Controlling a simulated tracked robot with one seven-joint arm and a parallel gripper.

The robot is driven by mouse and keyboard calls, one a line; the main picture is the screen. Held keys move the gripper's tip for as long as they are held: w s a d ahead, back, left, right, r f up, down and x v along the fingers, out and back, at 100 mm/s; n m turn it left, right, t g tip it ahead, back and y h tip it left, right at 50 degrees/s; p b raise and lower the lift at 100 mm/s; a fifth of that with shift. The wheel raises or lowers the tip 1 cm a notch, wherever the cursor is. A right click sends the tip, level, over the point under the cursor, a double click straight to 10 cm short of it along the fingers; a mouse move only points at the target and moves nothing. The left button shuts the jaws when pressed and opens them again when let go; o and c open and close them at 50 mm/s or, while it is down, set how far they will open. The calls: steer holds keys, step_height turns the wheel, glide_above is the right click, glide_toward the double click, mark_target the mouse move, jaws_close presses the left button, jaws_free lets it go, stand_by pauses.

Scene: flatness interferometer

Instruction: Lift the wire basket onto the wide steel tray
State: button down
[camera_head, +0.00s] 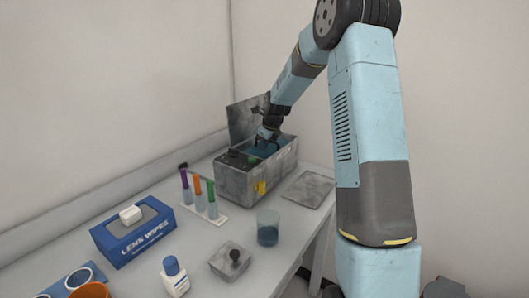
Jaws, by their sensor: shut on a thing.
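My gripper (266,139) reaches down into the open top of a grey metal bath (236,186) with blue inside. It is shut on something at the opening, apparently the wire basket. The basket itself is too small and dark to make out clearly, and any lower part is hidden by the bath's walls. The wide steel tray (308,189) lies flat and empty on the table, just right of the bath.
The bath's raised lid (243,119) stands behind the opening. A rack with several coloured-cap tubes (204,204), a blue lens wipes box (134,234), a glass beaker (268,230), a small steel dish (229,263) and a white bottle (175,279) stand in front.

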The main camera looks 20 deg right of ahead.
step_height(320, 180, up, 16)
stand_by(0.3)
steer(key=shift+f, duration=0.1)
